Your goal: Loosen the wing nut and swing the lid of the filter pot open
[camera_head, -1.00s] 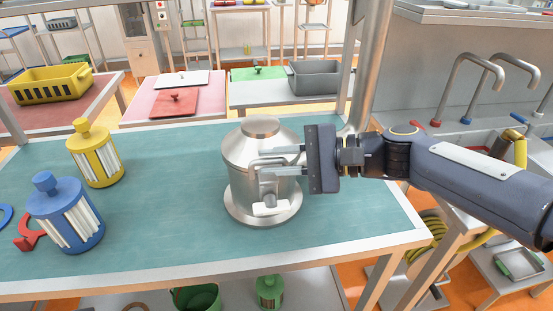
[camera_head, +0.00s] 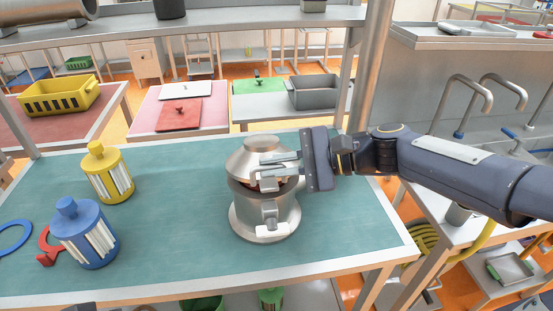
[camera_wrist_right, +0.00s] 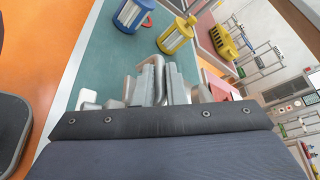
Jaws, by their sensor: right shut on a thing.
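The steel filter pot (camera_head: 265,222) stands on the teal table top. Its domed lid (camera_head: 258,152) is tilted, its front edge raised, and a gap shows the dark and reddish inside. A swing bolt with a pale wing nut (camera_head: 273,231) hangs down at the pot's front, clear of the lid. My right gripper (camera_head: 266,172) comes from the right and is shut on the lid at its front, seemingly by a handle. In the right wrist view the fingers (camera_wrist_right: 167,82) show with a metal loop beside them; the pot is mostly hidden there. My left gripper is not in view.
A yellow filter cartridge (camera_head: 108,173) and a blue one (camera_head: 85,234) stand left of the pot, with a red clip (camera_head: 47,248) and a blue ring (camera_head: 14,236). A metal post (camera_head: 372,70) rises behind my right arm. The table between cartridges and pot is clear.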

